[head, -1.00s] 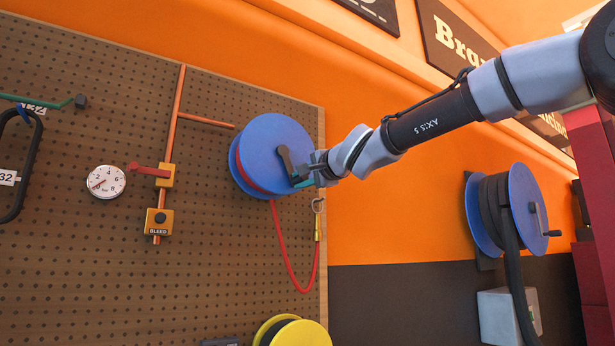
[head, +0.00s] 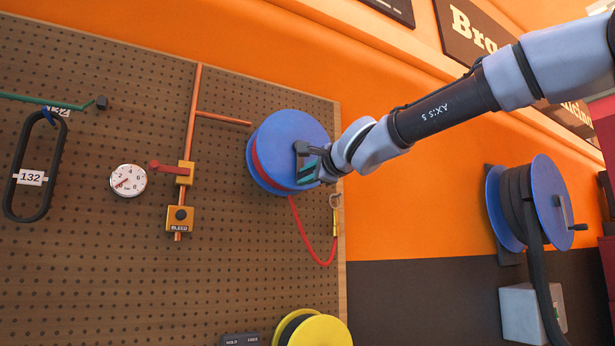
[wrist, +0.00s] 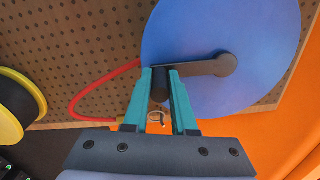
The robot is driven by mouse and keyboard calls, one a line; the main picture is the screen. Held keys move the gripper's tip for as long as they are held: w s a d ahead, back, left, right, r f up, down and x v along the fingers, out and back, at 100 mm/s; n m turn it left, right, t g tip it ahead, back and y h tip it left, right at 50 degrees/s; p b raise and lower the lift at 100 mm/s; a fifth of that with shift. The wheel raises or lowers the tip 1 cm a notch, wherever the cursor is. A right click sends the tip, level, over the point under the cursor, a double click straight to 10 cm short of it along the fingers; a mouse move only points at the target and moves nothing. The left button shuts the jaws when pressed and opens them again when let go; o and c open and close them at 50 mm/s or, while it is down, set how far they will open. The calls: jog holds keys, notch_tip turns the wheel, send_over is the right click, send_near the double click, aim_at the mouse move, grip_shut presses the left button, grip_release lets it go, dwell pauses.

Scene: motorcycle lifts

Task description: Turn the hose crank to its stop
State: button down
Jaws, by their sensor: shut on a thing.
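The blue hose reel (head: 285,135) is mounted on the pegboard with red hose (head: 318,250) hanging below it in a loop. In the wrist view the crank arm (wrist: 200,68) runs from the hub to a dark handle (wrist: 160,88). My gripper (head: 308,170) is at the crank's outer end. In the wrist view my gripper (wrist: 160,74) has its teal fingers on either side of the handle, shut on it. The handle is mostly hidden in the head view.
Left of the reel are a copper pipe (head: 192,120) with a red-levered valve (head: 170,169) and a gauge (head: 128,181). A yellow reel (head: 318,330) is below. Another blue reel (head: 550,200) with black hose is at the right. The orange wall lies between.

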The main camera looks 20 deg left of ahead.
jog(key=shift+s+a+f, duration=0.1)
jog(key=c, duration=0.7)
grip_release()
jog(key=shift+c, duration=0.2)
jog(key=v, duration=1.1)
